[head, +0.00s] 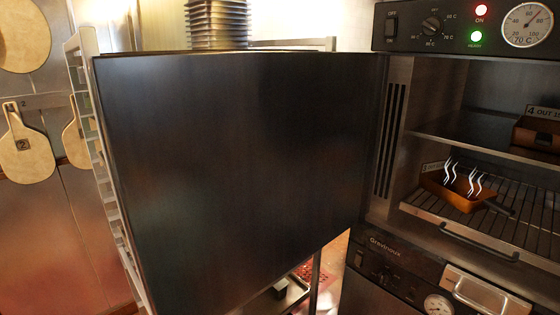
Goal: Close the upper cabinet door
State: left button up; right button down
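The upper cabinet door (240,165) is a large dark panel that fills the middle of the head view. It stands wide open, swung out to the left from its hinge side at the cabinet's left edge. The open upper cabinet (405,130) is on the right, with its shelves showing. Neither of my grippers is in view.
Inside the cabinet, a steaming orange pan (455,190) sits on a wire rack (520,228). A control panel (465,25) is above and a lower unit (400,270) below. A rack (90,110) and stacked trays (217,22) stand behind the door.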

aim_at(231, 170)
jog(key=j+z, duration=0.2)
jog(key=j, duration=0.25)
jog(key=j+z, duration=0.25)
jog(key=j, duration=0.15)
jog(key=k+j+z, duration=0.2)
jog(key=j, duration=0.2)
jog(key=j+z, duration=0.25)
jog(key=j, duration=0.2)
jog(key=k+j+z, duration=0.2)
jog(key=j, duration=0.15)
jog(key=j+z, duration=0.2)
jog(key=j, duration=0.15)
jog(key=k+j+z, duration=0.1)
jog(key=j+z, duration=0.15)
jog(key=k+j+z, duration=0.2)
jog(key=j, duration=0.2)
jog(key=j+z, duration=0.4)
jog(key=j, duration=0.85)
jog(key=i, duration=0.1)
